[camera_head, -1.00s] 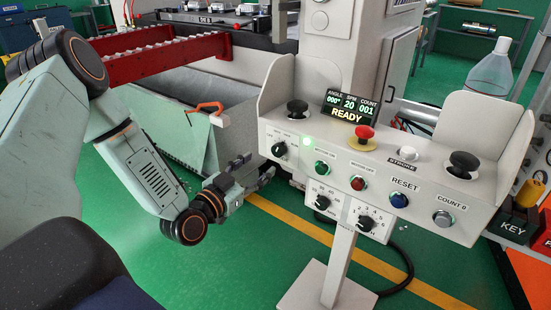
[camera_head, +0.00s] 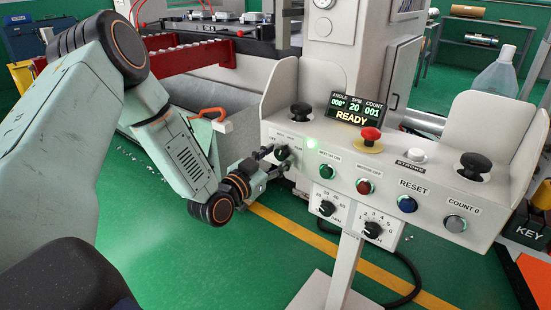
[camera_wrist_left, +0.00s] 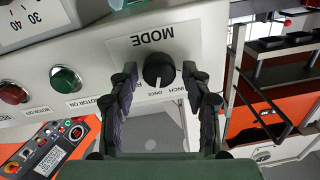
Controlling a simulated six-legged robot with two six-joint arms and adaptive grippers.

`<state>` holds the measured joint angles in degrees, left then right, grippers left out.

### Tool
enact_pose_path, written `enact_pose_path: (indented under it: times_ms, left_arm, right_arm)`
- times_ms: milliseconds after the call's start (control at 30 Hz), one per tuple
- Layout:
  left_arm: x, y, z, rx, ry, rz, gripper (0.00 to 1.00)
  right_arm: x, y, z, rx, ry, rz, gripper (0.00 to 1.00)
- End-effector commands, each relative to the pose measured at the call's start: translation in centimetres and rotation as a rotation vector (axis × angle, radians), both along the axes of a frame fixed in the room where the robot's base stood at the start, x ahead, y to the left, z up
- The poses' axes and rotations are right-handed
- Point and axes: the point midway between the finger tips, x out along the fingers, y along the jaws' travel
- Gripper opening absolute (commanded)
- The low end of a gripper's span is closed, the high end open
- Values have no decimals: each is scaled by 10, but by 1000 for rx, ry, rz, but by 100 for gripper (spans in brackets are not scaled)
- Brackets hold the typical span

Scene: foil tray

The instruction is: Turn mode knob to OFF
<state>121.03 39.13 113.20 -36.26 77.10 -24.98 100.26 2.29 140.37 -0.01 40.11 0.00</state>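The black mode knob (camera_head: 282,153) sits at the left end of the front face of the pale control box (camera_head: 330,150). In the left wrist view the knob (camera_wrist_left: 158,69) appears under an upside-down MODE label; its dial words are partly hidden, and I cannot tell which position it points at. My left gripper (camera_head: 268,160) is at the knob. In the left wrist view its two dark fingers (camera_wrist_left: 160,85) are spread, one on each side of the knob, with a visible gap to it on both sides. My right gripper is not in view.
A green button (camera_head: 326,172) and red button (camera_head: 364,186) lie right of the knob. Two black palm buttons (camera_head: 301,116) (camera_head: 474,166) and a red emergency stop (camera_head: 371,136) stand on top. The display (camera_head: 353,109) reads READY. Side guards flank the box.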

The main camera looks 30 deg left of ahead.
Motion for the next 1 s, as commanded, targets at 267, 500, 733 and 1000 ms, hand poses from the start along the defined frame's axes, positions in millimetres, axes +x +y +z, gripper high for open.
enact_pose_path:
  times_ms: [267,500,733,1000]
  left_arm:
    - [0,0,0,0,0,0,22]
    - [0,0,0,0,1,0,3]
    - [0,0,-1,-23,3,0,3]
    - [-1,0,-1,-166,16,0,3]
  right_arm:
    - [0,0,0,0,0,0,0]
    - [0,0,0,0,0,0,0]
    - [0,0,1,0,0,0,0]
    - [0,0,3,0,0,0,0]
